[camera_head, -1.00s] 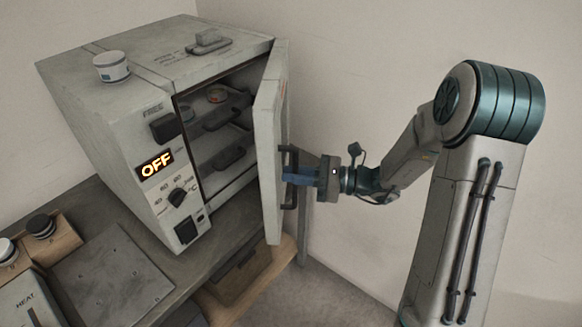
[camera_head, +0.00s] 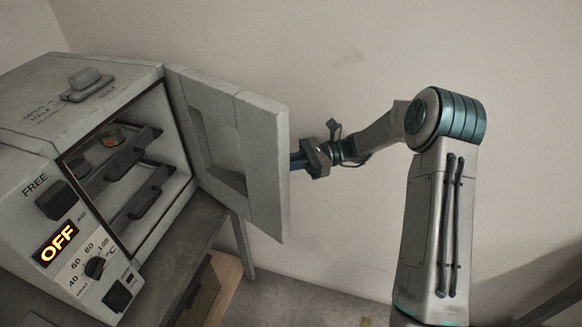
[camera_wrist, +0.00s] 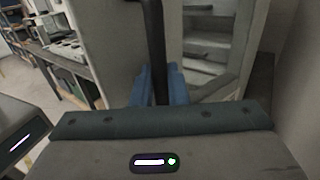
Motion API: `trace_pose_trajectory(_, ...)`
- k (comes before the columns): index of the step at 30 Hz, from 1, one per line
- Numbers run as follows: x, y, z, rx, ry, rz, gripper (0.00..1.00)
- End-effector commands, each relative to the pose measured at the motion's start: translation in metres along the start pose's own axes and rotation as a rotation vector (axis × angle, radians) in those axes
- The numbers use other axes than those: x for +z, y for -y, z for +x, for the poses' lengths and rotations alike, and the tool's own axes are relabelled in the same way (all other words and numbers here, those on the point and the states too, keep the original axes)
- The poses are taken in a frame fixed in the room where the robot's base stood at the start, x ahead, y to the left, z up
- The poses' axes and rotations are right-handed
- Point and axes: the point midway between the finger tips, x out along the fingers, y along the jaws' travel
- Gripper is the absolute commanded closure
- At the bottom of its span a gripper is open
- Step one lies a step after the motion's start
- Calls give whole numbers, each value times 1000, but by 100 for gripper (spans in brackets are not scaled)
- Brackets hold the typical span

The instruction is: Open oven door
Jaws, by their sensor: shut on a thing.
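The grey oven (camera_head: 120,100) stands at the left in the head view, its display reading OFF. Its door (camera_head: 262,165) is swung wide open, hinged at the right of the opening, with its inner face and window recess toward the head camera. My gripper (camera_head: 298,161) is at the door's outer side, its fingertips partly hidden behind the door's edge. In the wrist view my gripper's blue fingers (camera_wrist: 160,88) are shut on the dark upright door handle (camera_wrist: 153,45). The handle is hidden behind the door in the head view.
The oven stands on a grey table (camera_head: 195,240) with a leg below the door. A plain wall (camera_head: 350,60) is behind; free floor (camera_head: 300,290) lies in front.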

Motion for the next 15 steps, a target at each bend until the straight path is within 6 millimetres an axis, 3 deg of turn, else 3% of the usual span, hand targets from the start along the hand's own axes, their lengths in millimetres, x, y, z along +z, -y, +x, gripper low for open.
trace_pose_trajectory(15,3,6,4,10,4,-4,100)
